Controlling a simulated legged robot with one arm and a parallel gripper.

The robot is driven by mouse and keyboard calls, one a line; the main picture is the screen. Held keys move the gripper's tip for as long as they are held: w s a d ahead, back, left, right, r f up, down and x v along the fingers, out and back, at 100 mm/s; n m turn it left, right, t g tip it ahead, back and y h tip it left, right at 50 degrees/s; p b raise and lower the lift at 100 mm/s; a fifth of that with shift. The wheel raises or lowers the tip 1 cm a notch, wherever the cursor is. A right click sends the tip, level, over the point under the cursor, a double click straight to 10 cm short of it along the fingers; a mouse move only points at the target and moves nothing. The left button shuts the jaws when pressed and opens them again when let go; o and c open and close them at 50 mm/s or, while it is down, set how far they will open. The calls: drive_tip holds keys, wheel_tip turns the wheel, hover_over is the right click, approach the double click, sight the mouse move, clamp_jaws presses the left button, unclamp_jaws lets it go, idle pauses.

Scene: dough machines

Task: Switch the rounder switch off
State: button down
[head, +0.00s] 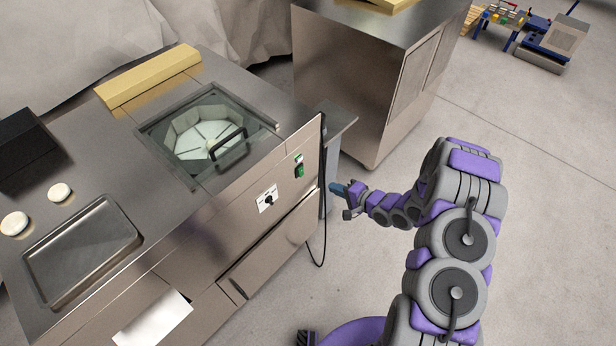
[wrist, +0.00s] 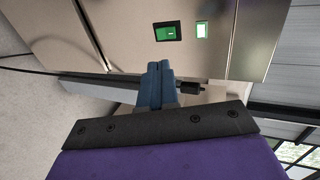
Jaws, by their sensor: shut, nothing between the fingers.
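The rounder is the steel machine with a glass-lidded round chamber (head: 205,135) in its top. On its front panel sits a green switch (head: 299,171) in a dark frame, with a small green-and-white label just above it. In the wrist view the switch (wrist: 168,32) shows near the top, with a bright green light or label (wrist: 202,30) to its right. A black rotary knob (head: 268,200) sits lower left on the panel. My gripper (head: 336,188) is shut and empty, in front of the panel to the right of the switch, apart from it. Its blue fingertips (wrist: 155,72) point toward the panel.
A black cable (head: 323,240) hangs down by the rounder's right edge, close to my gripper. A steel tray (head: 83,250) and dough balls (head: 60,191) lie on the top. Another steel cabinet (head: 345,85) stands behind.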

drive_tip(key=shift+w+d+f, duration=0.1)
drive_tip(key=b, duration=0.3)
approach(302, 174)
drive_tip(key=x, duration=0.5)
drive_tip(key=shift+b+x, duration=0.3)
drive_tip(key=shift+x, duration=0.7)
drive_tip(key=shift+f, duration=0.1)
drive_tip(key=shift+f, duration=0.15)
drive_tip(key=shift+p, duration=0.3)
